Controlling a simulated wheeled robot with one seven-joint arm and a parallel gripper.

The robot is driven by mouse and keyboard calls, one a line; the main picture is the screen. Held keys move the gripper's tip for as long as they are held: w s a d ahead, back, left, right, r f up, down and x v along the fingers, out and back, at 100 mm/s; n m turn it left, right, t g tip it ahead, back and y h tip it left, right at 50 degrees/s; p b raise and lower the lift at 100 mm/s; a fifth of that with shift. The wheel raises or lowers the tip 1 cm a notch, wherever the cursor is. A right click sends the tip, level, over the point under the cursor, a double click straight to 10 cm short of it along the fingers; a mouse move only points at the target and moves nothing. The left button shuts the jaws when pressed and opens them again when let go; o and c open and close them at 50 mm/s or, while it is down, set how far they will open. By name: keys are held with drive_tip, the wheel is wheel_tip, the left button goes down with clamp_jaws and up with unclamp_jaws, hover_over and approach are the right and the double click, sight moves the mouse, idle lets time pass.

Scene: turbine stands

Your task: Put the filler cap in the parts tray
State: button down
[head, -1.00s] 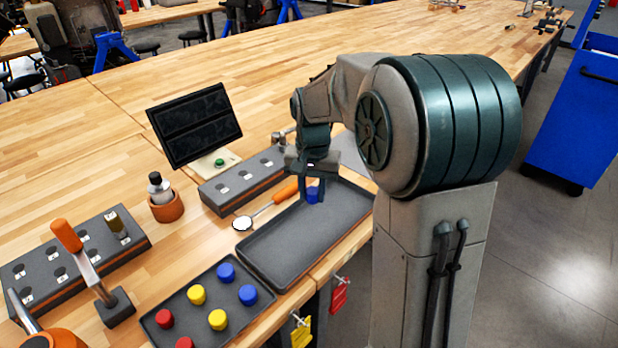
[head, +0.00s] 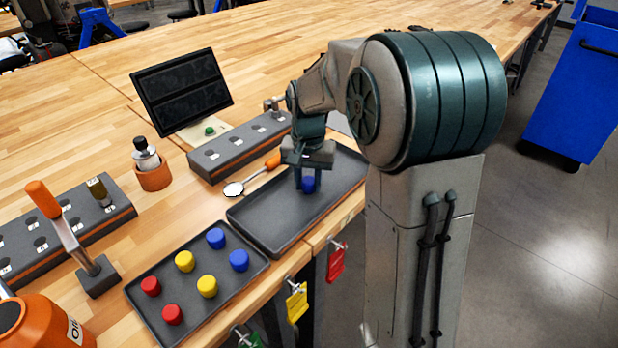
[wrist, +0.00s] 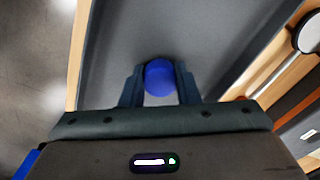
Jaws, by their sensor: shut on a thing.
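A round blue cap (head: 309,184), which I take as the filler cap, is between the fingers of my gripper (head: 308,180). My gripper points down and is shut on it. The wrist view shows the blue cap (wrist: 159,77) between both fingertips, with the grey tray floor behind it. The empty dark parts tray (head: 262,222) lies at the bench's front edge, and the cap is over its inside. I cannot tell whether the cap touches the tray floor.
A smaller tray (head: 222,283) left of the parts tray holds several red, yellow and blue caps. A dark screen (head: 182,92) stands farther back. Lockout tags hang below the bench edge.

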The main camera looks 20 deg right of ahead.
sight(308, 181)
drive_tip(key=shift+f, duration=0.3)
drive_tip(key=c, duration=0.8)
unclamp_jaws()
drive_tip(key=shift+c, duration=0.2)
drive_tip(key=shift+r+p, duration=2.6)
drive_tip(key=shift+r, duration=0.95)
